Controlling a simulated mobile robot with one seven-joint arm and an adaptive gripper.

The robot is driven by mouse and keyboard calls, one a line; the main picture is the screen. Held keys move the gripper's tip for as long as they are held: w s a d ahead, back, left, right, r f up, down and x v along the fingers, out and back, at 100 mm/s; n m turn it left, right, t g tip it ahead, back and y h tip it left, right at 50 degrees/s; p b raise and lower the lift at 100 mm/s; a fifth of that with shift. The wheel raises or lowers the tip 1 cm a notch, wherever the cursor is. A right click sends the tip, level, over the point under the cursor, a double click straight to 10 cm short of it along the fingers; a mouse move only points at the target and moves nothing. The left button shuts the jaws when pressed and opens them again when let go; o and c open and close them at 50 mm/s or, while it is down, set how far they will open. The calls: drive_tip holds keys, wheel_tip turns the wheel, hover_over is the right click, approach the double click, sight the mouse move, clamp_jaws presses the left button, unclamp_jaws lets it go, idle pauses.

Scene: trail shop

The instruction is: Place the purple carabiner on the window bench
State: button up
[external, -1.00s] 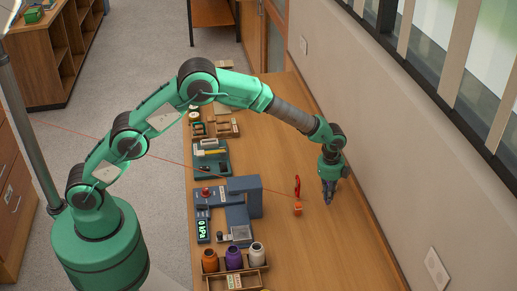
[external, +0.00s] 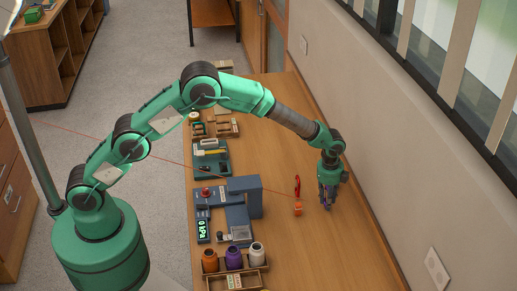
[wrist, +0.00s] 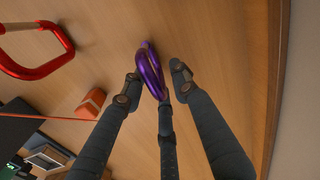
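The purple carabiner (wrist: 150,68) shows in the wrist view between the fingertips of my gripper (wrist: 156,86). Its near end lies by the middle finger; I cannot tell whether they touch. The two outer fingers stand apart on either side of it, with gaps. In the external view my gripper (external: 327,200) points down, low over the wooden bench (external: 340,250) that runs along the wall under the windows. The carabiner is mostly hidden there by the fingers.
The bench's near right is clear.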

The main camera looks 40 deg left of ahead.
drive_tip(key=shift+r, duration=0.15)
wheel_tip(320, 180, up, 12)
drive_tip(key=p, duration=0.2)
drive_tip(key=shift+s+a, duration=0.2)
drive_tip(key=shift+a, duration=0.15)
idle(0.5)
